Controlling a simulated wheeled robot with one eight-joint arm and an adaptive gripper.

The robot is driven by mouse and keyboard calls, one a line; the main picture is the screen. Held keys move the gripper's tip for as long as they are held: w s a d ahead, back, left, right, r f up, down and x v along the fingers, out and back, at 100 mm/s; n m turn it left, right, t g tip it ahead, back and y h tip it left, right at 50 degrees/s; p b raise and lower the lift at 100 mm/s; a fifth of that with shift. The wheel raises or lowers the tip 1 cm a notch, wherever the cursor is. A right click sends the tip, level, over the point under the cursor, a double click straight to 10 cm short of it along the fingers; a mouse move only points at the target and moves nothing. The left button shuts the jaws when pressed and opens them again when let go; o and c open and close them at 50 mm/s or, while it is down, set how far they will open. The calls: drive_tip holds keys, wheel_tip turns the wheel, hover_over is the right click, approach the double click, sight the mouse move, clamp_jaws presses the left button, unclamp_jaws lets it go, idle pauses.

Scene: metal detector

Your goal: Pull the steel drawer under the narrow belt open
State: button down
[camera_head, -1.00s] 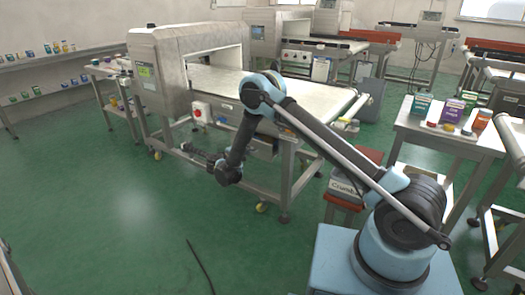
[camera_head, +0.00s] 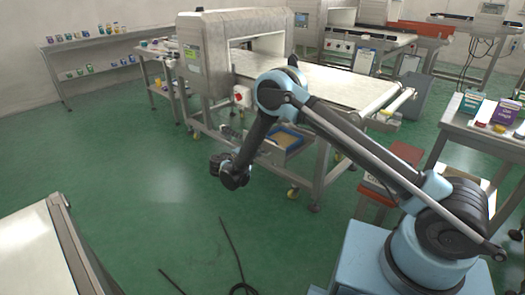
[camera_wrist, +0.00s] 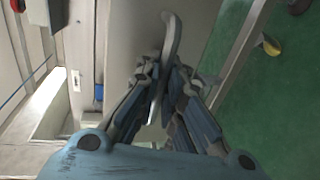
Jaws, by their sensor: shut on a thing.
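The steel drawer (camera_head: 270,153) under the narrow belt (camera_head: 330,84) stands pulled out, with a tan and blue inside showing behind my arm. In the wrist view its handle (camera_wrist: 174,34) is a curved grey bar in front of a plain pale panel (camera_wrist: 133,35). My gripper (camera_wrist: 163,88) is shut on this handle, with the fingers on either side of it. In the head view my gripper (camera_head: 234,134) is small and dark at the left of the drawer, and my arm partly hides both.
The metal detector frame (camera_head: 203,65) and a red switch box (camera_head: 242,96) stand beside the drawer. A pale table or belt edge (camera_head: 45,255) is at the lower left. Black cables (camera_head: 230,245) lie on the green floor, which is otherwise clear in front.

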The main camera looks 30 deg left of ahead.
drive_tip(key=shift+s, duration=0.3)
drive_tip(key=c, duration=2)
unclamp_jaws()
drive_tip(key=v, duration=1.1)
drive_tip(key=shift+s, duration=0.4)
drive_tip(key=shift+a+r, duration=0.1)
drive_tip(key=shift+r, duration=0.05)
